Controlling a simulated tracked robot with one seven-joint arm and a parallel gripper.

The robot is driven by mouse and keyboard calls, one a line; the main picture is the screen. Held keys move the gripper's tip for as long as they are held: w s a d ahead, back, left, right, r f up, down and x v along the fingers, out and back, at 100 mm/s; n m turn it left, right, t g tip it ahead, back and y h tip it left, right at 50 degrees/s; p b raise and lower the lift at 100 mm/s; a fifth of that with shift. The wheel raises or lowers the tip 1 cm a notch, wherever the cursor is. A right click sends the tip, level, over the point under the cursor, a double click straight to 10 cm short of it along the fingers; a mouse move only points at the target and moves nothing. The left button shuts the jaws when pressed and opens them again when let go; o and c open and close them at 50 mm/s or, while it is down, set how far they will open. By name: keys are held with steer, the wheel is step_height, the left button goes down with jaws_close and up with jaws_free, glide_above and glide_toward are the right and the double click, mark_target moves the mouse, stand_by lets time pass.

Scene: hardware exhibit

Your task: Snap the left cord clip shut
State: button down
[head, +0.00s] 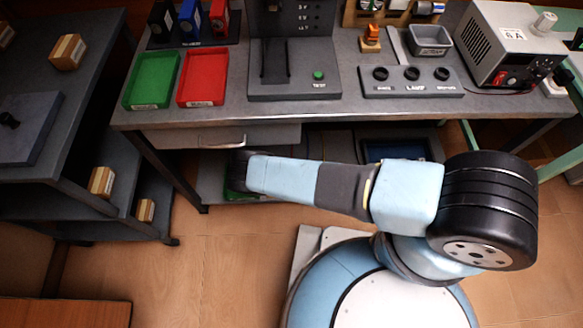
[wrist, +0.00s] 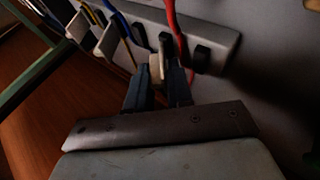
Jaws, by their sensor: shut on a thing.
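In the wrist view a pale grey rail (wrist: 222,38) carries several cord clips with pale flaps and dark slots. Two flaps stand out at the upper left, an outer one (wrist: 77,27) and an inner one (wrist: 107,40). My gripper (wrist: 158,76) has its two dark fingers closed on a beige clip part (wrist: 156,66) farther right on the rail. I cannot tell whether this is the left clip. A blue cord (wrist: 122,22) and a red cord (wrist: 173,25) run past the clips. In the head view my gripper is hidden below the bench front.
The grey workbench (head: 290,112) stands above my arm's end, with a drawer (head: 215,137) and a lower shelf. Green (head: 152,80) and red (head: 203,78) trays lie on top. A dark side shelf (head: 88,125) stands left. Wooden floor (head: 220,240) is clear in front.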

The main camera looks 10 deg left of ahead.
steer(key=shift+w, duration=0.1)
stand_by(0.4)
steer(key=c, duration=1.1)
jaws_free()
steer(key=shift+a, duration=0.1)
steer(key=v, duration=1.3)
steer(key=shift+s+a+r, duration=0.15)
steer(key=shift+s+a, duration=0.15)
